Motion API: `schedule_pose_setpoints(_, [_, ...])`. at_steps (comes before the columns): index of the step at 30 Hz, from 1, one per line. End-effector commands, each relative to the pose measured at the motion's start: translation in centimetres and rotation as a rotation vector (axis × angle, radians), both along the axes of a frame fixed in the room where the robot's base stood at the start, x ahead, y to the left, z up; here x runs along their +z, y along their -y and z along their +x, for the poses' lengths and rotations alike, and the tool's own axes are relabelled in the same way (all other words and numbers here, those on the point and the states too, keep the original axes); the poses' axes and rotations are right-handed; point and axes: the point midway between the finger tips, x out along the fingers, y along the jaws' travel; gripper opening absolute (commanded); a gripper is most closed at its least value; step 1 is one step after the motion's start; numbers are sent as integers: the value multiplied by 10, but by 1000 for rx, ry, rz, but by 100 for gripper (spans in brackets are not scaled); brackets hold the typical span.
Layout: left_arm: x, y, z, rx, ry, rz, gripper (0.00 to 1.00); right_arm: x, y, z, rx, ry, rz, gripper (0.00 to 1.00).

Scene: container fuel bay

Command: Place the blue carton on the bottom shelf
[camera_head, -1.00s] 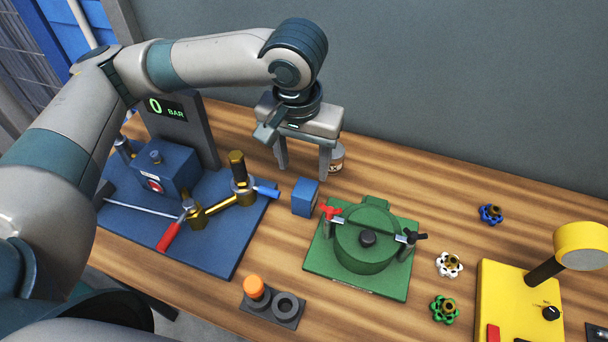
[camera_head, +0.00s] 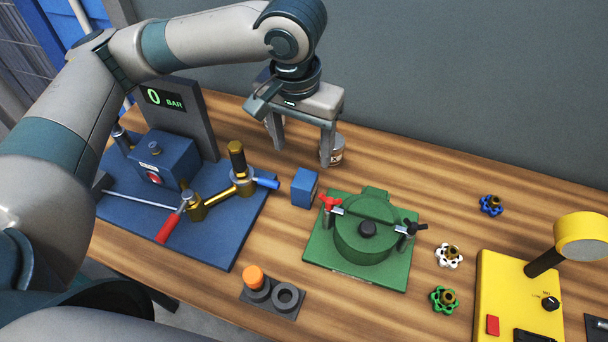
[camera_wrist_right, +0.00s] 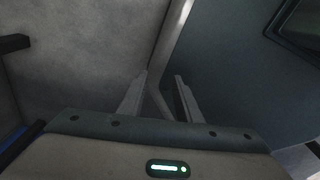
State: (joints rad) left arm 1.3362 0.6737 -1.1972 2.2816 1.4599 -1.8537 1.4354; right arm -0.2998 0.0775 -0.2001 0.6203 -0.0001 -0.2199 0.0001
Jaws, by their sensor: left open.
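The blue carton (camera_head: 304,188) stands upright on the wooden bench (camera_head: 420,180) in the head view, between the blue pump board and the green fixture. My left gripper (camera_head: 302,155) is open and empty, fingers pointing down. It is above and behind the carton in the picture, apart from it. My right gripper (camera_wrist_right: 162,75) shows in the right wrist view with its fingers apart and nothing visible between them. No bottom shelf can be made out in these views.
A small can (camera_head: 337,150) stands close behind the left gripper's right finger. The blue pump board (camera_head: 225,250) is left, the green fixture (camera_head: 345,262) right, a grey block with an orange cap (camera_head: 252,276) in front. Valve handwheels (camera_head: 490,205) and a yellow box (camera_head: 505,290) are further right.

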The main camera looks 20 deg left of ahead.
Motion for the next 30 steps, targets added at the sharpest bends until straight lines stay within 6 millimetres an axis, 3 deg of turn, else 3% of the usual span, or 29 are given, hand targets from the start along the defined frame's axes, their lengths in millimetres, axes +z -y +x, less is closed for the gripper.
schedule_pose_setpoints(8, [18, -5, 6, -382, -22, 13, 65, -7, 1, 5, 1, 12, 1, 31])
schedule_pose_setpoints(21, [56, -15, 12, -1159, -23, 0, 65, -16, -3, 19, 3, 42, 8, 31])
schedule_pose_setpoints(30, [72, -18, 11, -1445, -1, -12, 65, -18, -4, 20, 4, 46, 10, 31])
